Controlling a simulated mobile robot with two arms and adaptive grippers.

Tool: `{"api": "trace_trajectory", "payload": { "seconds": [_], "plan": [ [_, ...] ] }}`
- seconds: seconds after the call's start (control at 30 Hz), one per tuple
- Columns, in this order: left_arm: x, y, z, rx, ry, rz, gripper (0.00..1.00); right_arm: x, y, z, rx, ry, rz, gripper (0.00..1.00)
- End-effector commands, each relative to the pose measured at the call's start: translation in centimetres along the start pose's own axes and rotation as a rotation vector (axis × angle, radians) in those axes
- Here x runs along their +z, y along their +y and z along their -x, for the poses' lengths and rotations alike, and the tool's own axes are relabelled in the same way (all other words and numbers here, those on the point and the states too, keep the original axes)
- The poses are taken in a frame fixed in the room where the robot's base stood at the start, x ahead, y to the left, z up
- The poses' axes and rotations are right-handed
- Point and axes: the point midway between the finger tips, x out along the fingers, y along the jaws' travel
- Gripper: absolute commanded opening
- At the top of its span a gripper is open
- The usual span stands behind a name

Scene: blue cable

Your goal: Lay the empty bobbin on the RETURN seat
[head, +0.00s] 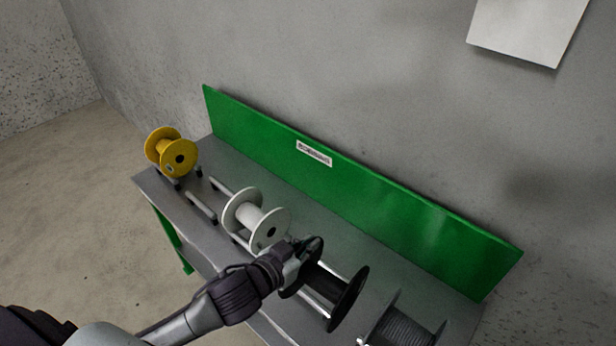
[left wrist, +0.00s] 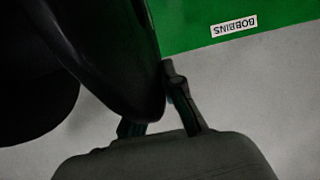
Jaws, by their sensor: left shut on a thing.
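My left gripper (head: 298,254) is shut on the rim of a black bobbin (head: 346,299), at the flange nearest the white bobbin. In the left wrist view the black flange (left wrist: 115,60) fills the upper left and passes between the fingers (left wrist: 160,112). The black bobbin is over the grey bench; I cannot tell whether it rests on its rails or is raised. No cable is clearly visible on it. A pair of bare rails (head: 201,207) lies between the yellow and white bobbins. No RETURN label is readable. My right gripper is not in view.
A yellow bobbin (head: 172,152) stands at the bench's far left end, a white bobbin (head: 254,217) beside my gripper, and a grey-wound bobbin (head: 404,328) at the lower right. A green backboard (head: 400,215) with a BOBBINS label (head: 314,153) runs along the back.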

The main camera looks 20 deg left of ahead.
Motion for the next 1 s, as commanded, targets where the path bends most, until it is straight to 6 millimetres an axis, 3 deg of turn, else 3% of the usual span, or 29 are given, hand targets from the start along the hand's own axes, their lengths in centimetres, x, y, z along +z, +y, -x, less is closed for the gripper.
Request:
{"api": "trace_trajectory", "payload": {
  "seconds": [0.03, 0.1, 0.33, 0.67, 1.0],
  "plan": [
    [-3.2, -1.3, -1.0, 0.018, 0.01, -0.02, 0.0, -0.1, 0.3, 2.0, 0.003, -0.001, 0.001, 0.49],
    [-5.2, -2.6, -2.4, 0.041, 0.01, -0.028, 0.0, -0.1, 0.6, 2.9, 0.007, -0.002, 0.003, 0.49],
    [-8.8, -5.3, -4.4, 0.068, 0.018, -0.028, 0.0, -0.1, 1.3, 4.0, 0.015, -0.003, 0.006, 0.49],
    [-7.6, -5.6, -5.1, 0.071, 0.018, -0.026, 0.0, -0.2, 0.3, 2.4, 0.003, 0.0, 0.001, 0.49],
    [-4.5, -5.6, -6.3, 0.071, 0.019, -0.027, 0.0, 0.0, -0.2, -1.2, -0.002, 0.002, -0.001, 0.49]
  ]
}}
